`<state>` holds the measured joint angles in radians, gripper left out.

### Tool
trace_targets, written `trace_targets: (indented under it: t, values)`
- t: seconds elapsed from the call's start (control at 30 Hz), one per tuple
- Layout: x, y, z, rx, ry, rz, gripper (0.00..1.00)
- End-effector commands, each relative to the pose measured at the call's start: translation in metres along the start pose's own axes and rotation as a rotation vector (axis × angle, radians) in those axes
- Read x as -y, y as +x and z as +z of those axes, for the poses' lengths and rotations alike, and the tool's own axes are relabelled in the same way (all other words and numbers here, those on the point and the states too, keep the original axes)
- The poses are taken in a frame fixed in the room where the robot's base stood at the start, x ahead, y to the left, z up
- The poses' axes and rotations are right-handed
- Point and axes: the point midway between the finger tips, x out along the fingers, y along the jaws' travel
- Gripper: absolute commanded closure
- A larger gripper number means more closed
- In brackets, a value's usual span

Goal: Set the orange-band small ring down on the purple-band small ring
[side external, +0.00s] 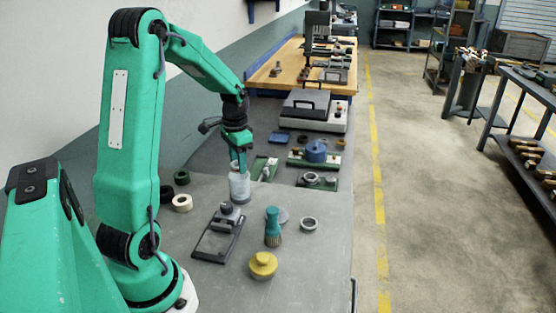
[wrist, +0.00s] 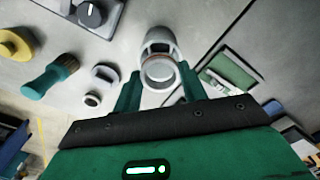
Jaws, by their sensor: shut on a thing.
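In the wrist view my gripper (wrist: 160,82) is shut on a small pale ring (wrist: 158,72) with a thin brownish-orange edge, which I take for the orange-band small ring. Beyond it, in line, is a grey hollow cylindrical piece (wrist: 160,38); whether the ring touches it I cannot tell. In the side view my gripper (side external: 238,168) points down over a pale grey cylindrical stack (side external: 240,188) on the grey bench. The held ring is hard to separate from the stack there. No purple band can be made out, so I cannot tell which piece is the purple-band small ring.
Green-based fixtures (side external: 314,158) are behind right. The bench's front right is clear.

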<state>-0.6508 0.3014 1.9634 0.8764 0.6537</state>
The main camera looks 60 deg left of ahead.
Motion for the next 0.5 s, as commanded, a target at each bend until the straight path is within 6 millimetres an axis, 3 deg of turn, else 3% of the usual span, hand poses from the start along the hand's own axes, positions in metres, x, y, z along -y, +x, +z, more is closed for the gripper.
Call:
trace_targets:
  t: [0.5]
  values:
    - [0.0, 0.017, 0.0, 0.0, 0.0, 0.0, 0.82]
